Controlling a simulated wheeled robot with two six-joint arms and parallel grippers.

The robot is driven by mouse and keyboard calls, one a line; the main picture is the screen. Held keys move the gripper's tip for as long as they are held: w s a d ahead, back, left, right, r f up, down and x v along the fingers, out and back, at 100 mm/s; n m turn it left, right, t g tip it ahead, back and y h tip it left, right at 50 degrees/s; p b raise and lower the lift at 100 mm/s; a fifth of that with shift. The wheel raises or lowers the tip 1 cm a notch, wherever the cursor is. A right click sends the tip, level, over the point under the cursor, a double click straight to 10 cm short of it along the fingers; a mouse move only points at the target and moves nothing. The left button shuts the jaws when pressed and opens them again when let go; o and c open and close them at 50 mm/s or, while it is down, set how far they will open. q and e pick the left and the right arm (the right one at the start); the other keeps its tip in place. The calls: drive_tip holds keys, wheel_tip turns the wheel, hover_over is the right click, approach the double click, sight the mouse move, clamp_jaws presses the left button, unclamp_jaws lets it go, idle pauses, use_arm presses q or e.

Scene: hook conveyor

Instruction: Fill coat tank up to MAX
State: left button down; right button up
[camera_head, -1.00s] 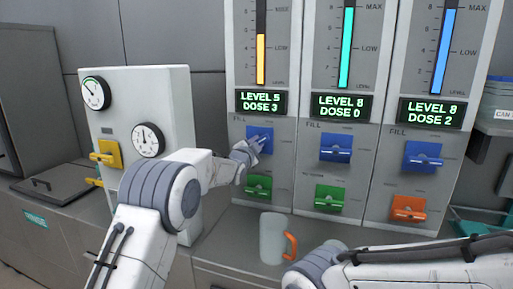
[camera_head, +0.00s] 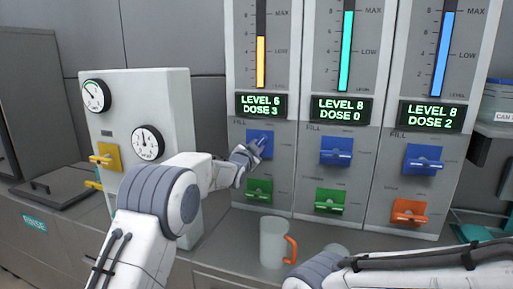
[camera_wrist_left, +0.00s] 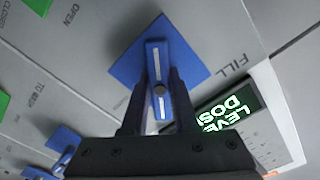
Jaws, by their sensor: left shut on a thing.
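Three tank panels stand side by side; no tank name is readable. The left panel's gauge has an orange bar (camera_head: 261,62) near the LOW mark, below MAX, and its display (camera_head: 261,106) reads LEVEL 6, DOSE 3. Its blue FILL valve (camera_head: 254,135) also shows in the left wrist view (camera_wrist_left: 186,50). My left gripper (camera_head: 255,149) is shut on this valve's handle, its fingers on both sides of the bar in the wrist view (camera_wrist_left: 159,92). My right arm enters at lower right, but its gripper is not visible.
The middle display (camera_head: 341,108) reads LEVEL 8, DOSE 0, and the right one (camera_head: 432,116) LEVEL 8, DOSE 2. Green valves (camera_head: 258,190) (camera_head: 330,201) and an orange valve (camera_head: 409,211) sit below the blue ones. A mug (camera_head: 274,242) with an orange handle stands on the counter.

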use_arm(q)
drive_tip(key=c, duration=0.7)
unclamp_jaws()
drive_tip(key=b+v, duration=0.2)
drive_tip(key=v, duration=0.8)
drive_tip(key=shift+s+a+b, duration=0.15)
drive_tip(key=shift+s+b, duration=0.1)
drive_tip(key=shift+b, duration=0.05)
